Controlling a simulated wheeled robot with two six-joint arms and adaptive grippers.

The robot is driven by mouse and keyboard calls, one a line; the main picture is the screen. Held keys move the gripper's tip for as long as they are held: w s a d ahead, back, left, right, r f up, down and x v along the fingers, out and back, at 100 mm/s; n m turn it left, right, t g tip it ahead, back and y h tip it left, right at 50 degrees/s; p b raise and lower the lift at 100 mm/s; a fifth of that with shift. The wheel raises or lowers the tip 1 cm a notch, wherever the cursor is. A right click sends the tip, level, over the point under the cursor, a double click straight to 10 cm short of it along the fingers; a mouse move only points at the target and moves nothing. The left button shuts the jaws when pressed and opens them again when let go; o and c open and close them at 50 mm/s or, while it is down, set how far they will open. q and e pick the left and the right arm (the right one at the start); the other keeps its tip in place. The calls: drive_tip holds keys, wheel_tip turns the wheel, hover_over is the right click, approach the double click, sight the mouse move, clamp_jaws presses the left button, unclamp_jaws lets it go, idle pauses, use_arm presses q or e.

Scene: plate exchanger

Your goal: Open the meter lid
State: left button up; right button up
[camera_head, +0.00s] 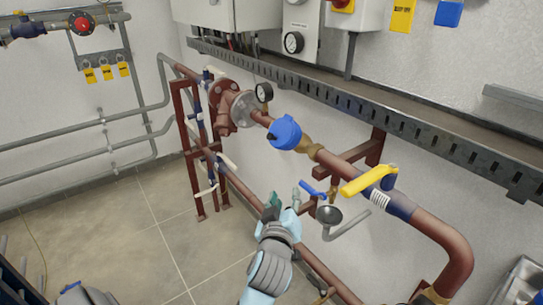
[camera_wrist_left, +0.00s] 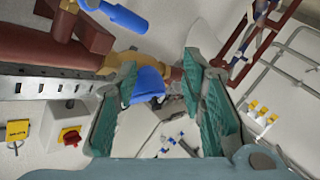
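The water meter with its round blue lid (camera_head: 285,132) sits on the red-brown pipe beside a brass fitting (camera_head: 311,149). The lid looks shut over the meter. My left gripper (camera_head: 285,199) is below the meter in the head view, apart from it, with its fingers spread and nothing held. In the left wrist view the green fingers of my left gripper (camera_wrist_left: 161,65) are open. The blue meter lid (camera_wrist_left: 147,85) shows beyond them, near the left finger, which partly overlaps it. My right gripper is not in view.
A yellow valve handle (camera_head: 369,180) and a small blue valve handle (camera_head: 313,189) lie right of the gripper. A pressure gauge (camera_head: 264,92) stands beside the meter. A slotted metal tray (camera_head: 390,112) runs along the wall above. The floor (camera_head: 130,235) at left is mostly clear.

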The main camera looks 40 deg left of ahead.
sight(269, 137)
use_arm(q)
drive_tip(key=s+a+r+n+y, duration=0.3)
drive_tip(key=s+r+n, duration=0.1)
drive_tip(key=r, duration=0.6)
drive_tip(key=shift+t, duration=0.3)
drive_tip(key=x, duration=1.2)
drive_tip(key=shift+w+f, duration=0.35)
drive_tip(key=shift+f, duration=0.05)
drive_tip(key=shift+w+a, duration=0.3)
drive_tip(key=shift+w, duration=0.2)
drive_tip(key=shift+h, duration=0.3)
drive_tip(key=shift+c, duration=0.6)
clamp_jaws()
